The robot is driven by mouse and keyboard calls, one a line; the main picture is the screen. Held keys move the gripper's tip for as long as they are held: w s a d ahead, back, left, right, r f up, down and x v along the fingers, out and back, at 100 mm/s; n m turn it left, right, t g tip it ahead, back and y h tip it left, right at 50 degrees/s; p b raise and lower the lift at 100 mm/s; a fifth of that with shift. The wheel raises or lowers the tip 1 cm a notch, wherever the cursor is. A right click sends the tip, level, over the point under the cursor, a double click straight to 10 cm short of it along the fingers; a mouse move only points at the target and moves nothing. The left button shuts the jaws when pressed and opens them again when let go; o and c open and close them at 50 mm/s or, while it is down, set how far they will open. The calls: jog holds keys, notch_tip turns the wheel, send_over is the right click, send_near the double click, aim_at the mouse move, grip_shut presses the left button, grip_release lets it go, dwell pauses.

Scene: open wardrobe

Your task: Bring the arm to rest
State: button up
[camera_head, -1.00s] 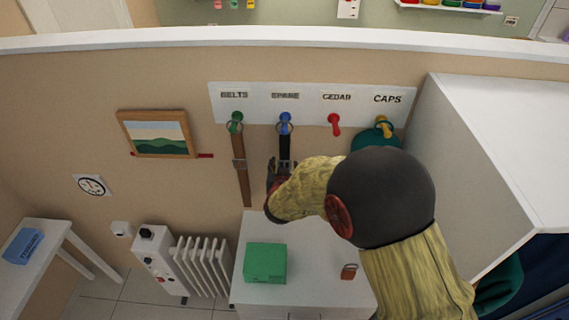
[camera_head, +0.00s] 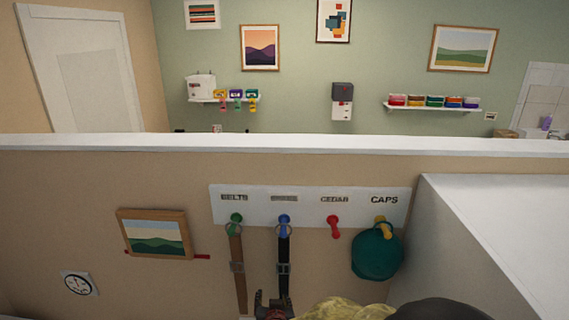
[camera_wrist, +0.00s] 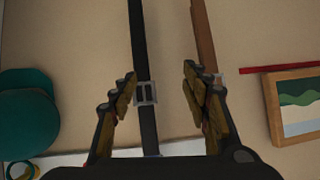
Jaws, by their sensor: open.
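My gripper (camera_head: 273,306) shows at the bottom edge of the head view, just below the black belt's visible lower part. In the wrist view my gripper (camera_wrist: 160,80) is open, with nothing held between its fingers. The black belt (camera_head: 284,262) hangs by its ring from the blue peg (camera_head: 284,221). In the wrist view the black belt (camera_wrist: 143,60) passes behind the gap between the fingers. The brown belt (camera_head: 238,275) hangs from the green peg (camera_head: 236,219). My arm is mostly cut off at the bottom.
The red peg (camera_head: 333,224) is bare. A teal cap (camera_head: 376,256) hangs on the yellow peg (camera_head: 381,223). A white wardrobe side (camera_head: 450,260) stands at right. A framed picture (camera_head: 155,235) is at left.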

jog(key=s+a+f+n+g+y, duration=0.1)
jog(key=s+a+f+g+y, duration=0.2)
jog(key=s, duration=0.4)
jog(key=s+d+n+g+b, duration=0.2)
jog(key=s+d+g+b, duration=0.2)
jog(key=s, duration=0.6)
jog(key=s+d+r+m+h+b, duration=0.1)
jog(key=s+d+b, duration=0.3)
jog(key=d, duration=0.3)
jog(key=s+d+r+m+t+h+b, duration=0.1)
jog(key=s+d+r+b, duration=0.1)
jog(key=d+b, duration=0.3)
jog(key=s+d+r+m+h+b, duration=0.1)
jog(key=s+d+b, duration=0.3)
jog(key=d, duration=0.5)
jog(key=shift+s+d+r+h, duration=0.3)
jog(key=shift+s+h, duration=0.3)
jog(key=shift+s, duration=0.25)
